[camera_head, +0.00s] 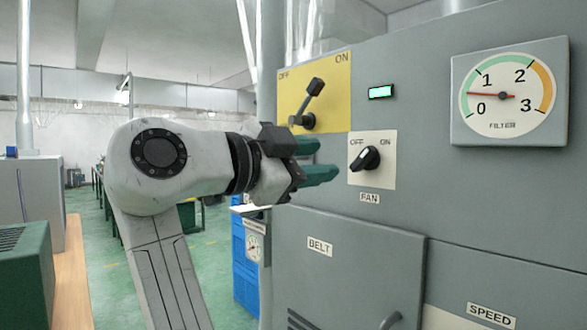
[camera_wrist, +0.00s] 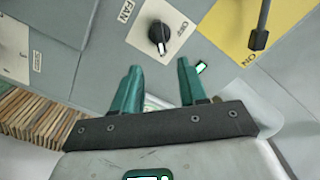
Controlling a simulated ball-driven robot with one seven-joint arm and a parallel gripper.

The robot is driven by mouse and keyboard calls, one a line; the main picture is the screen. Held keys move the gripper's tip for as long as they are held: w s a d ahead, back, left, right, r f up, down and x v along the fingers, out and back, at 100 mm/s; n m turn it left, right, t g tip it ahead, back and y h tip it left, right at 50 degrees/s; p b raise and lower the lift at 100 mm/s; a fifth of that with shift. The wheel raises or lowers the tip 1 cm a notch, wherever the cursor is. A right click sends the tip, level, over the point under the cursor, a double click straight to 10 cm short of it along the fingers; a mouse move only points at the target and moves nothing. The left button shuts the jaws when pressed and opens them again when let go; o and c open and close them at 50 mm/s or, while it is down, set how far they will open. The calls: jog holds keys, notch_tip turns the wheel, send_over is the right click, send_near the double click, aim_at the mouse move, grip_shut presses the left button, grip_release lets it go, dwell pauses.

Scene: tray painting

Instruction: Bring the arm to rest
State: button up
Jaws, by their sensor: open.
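My gripper (camera_head: 330,160) reaches in from the left in the head view, its two green fingers spread and pointing at the grey machine panel. In the wrist view the fingers (camera_wrist: 158,72) stand apart with nothing between them. The fan knob (camera_head: 366,158), black on a pale OFF/ON plate, is just right of the fingertips in the head view. It also shows beyond them in the wrist view (camera_wrist: 158,36). I see no clear contact. My pale arm is bent, with the elbow at the left.
A black lever (camera_head: 314,90) on a yellow plate (camera_head: 338,72) sticks out above my gripper. A green light (camera_head: 382,92) is lit. The filter gauge (camera_head: 508,92) reads slightly below 1. The belt door (camera_head: 350,262) is below. A wooden-topped bench (camera_head: 70,275) stands left.

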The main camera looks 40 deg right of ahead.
jog(key=w+d+f+n+t+y, duration=0.1)
jog(key=w+f+n+t, duration=0.15)
jog(key=f, duration=0.45)
jog(key=w+d+f+n+t+y, duration=0.1)
jog(key=d+f+n, duration=0.1)
jog(key=f+n, duration=0.35)
jog(key=s+d+f+n+y, duration=0.15)
jog(key=f+n+y, duration=0.3)
jog(key=f, duration=1.15)
jog(key=s+f+n+y, duration=0.3)
jog(key=f+n, duration=0.2)
jog(key=f, duration=1.2)
jog(key=s+a+f+n+g+y, duration=0.2)
jog(key=s+a+f+n+y, duration=0.2)
jog(key=s+f, duration=0.7)
jog(key=s+a+f+n+g+y, duration=0.1)
jog(key=s+a+f+n+y, duration=0.35)
jog(key=s+f, duration=0.7)
notch_tip(320, 180, up, 14)
jog(key=s+p, duration=0.2)
jog(key=p, duration=1)
jog(key=shift+r, duration=0.2)
jog(key=shift+s, duration=0.1)
